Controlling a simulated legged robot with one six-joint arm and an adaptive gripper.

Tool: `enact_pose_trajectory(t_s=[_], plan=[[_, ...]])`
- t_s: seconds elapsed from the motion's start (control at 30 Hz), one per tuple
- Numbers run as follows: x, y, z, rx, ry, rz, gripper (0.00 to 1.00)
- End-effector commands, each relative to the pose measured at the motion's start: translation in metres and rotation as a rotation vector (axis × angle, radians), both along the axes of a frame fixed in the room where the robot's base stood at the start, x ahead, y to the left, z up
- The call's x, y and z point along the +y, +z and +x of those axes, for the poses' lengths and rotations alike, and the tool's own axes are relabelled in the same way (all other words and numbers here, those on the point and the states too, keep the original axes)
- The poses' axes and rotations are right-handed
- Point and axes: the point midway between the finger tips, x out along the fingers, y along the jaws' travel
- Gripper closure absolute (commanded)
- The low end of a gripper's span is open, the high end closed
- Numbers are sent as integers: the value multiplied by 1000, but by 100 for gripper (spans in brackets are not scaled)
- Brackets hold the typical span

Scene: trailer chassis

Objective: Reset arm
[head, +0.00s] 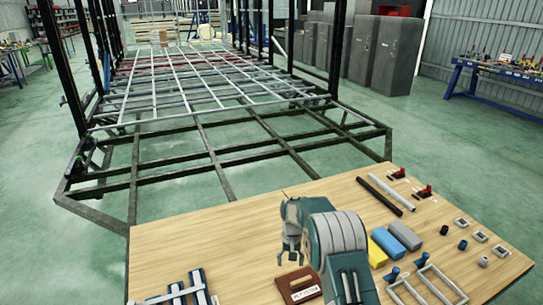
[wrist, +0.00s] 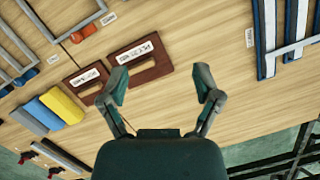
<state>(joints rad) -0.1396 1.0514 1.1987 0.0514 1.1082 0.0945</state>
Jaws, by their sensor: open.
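My gripper (wrist: 161,88) is open and empty in the wrist view, its two fingers spread apart above the wooden table. In the head view my gripper (head: 291,246) shows small beside my teal and grey arm, over the wooden table (head: 235,225). A brown block with a white label (wrist: 140,60) lies near the left finger in the wrist view, and a second labelled brown block (wrist: 88,77) lies left of it. In the head view one labelled brown block (head: 299,288) lies below my gripper, partly hidden by my arm.
Yellow (head: 379,256) and blue blocks, grey frames (head: 428,286), rods (head: 386,193) and red-handled clamps (head: 424,191) lie on the table's right side. Blue and grey bars (head: 176,292) lie at front left.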

Motion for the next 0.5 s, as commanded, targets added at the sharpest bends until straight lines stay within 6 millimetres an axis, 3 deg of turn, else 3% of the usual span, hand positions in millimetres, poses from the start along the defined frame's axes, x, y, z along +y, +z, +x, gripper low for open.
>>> enact_pose_trajectory(t_s=[0.1,0.5], plan=[[-6,43,-2,-45,-2,5,18],[-26,163,-36,-175,-5,12,18]])
